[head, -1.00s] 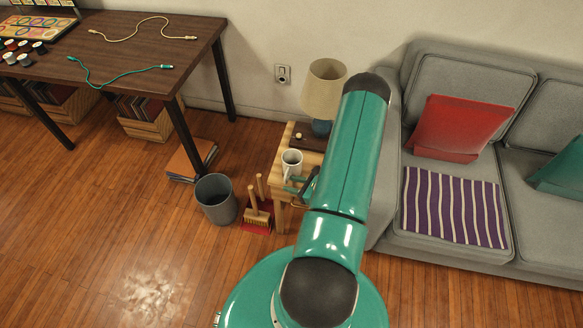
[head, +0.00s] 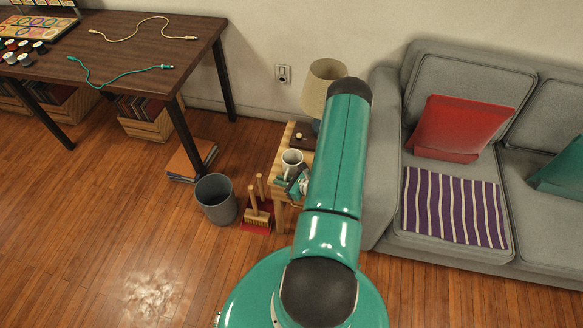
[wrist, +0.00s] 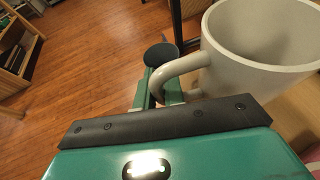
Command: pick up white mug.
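The white mug (head: 292,157) is upright at the small wooden side table (head: 279,185); I cannot tell whether its base still touches the top. In the wrist view the mug (wrist: 258,62) is large at the upper right, with its handle curving out to the left. My gripper (wrist: 158,92) has one teal finger on each side of the handle, with a narrow gap filled by the handle, so it looks shut on it. In the head view my gripper (head: 294,178) is at the mug's near side, partly hidden by my arm.
A lamp (head: 325,86) stands behind the mug, partly covered by my arm. A grey sofa (head: 385,160) is close on the right. Open floor lies front left.

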